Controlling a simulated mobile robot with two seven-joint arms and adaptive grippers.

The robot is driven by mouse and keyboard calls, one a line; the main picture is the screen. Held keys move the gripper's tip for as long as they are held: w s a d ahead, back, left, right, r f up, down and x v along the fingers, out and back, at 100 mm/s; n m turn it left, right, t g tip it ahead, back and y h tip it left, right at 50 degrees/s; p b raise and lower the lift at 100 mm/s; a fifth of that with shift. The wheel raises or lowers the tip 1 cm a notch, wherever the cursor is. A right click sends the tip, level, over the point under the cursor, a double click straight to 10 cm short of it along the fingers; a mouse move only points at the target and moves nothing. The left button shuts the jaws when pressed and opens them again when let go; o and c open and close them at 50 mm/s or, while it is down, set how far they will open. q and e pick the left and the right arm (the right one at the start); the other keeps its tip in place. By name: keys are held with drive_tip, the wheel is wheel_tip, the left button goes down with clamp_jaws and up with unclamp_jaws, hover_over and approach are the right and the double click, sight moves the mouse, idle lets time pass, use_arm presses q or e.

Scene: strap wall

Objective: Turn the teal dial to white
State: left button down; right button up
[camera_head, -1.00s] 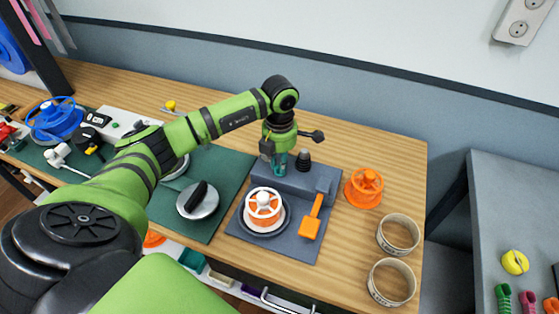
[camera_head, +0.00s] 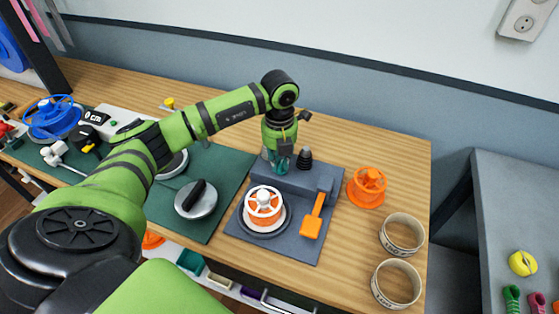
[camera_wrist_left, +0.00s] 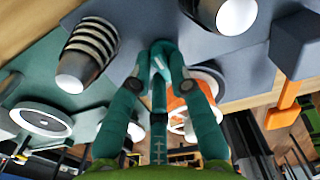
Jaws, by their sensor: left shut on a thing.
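The grey winding fixture (camera_head: 285,178) stands on the bench. My left gripper (camera_head: 279,163) points down over the back of it, beside a black ribbed cone knob (camera_head: 304,158). In the left wrist view the fingers are closed together at their tips (camera_wrist_left: 160,58), on a small teal piece that looks like the teal dial (camera_wrist_left: 159,47). The fingers hide most of the dial, and I cannot read its marks or which colour it points to. The ribbed knob also shows in the left wrist view (camera_wrist_left: 90,50), apart from the fingers. My right gripper is not in view.
A white and orange reel (camera_head: 263,207) and an orange lever (camera_head: 313,218) sit in front of the gripper. An orange spool (camera_head: 367,187) and two pale rings (camera_head: 402,233) stand to the right. A round grey plate with a black handle (camera_head: 197,199) lies left on a green mat.

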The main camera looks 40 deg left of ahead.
use_arm(q)
drive_tip(key=n, duration=0.4)
drive_tip(key=shift+n, duration=2.3)
drive_tip(key=c, duration=1.1)
unclamp_jaws()
drive_tip(key=shift+s, duration=0.1)
drive_tip(key=shift+c, duration=0.2)
wheel_tip(320, 180, up, 12)
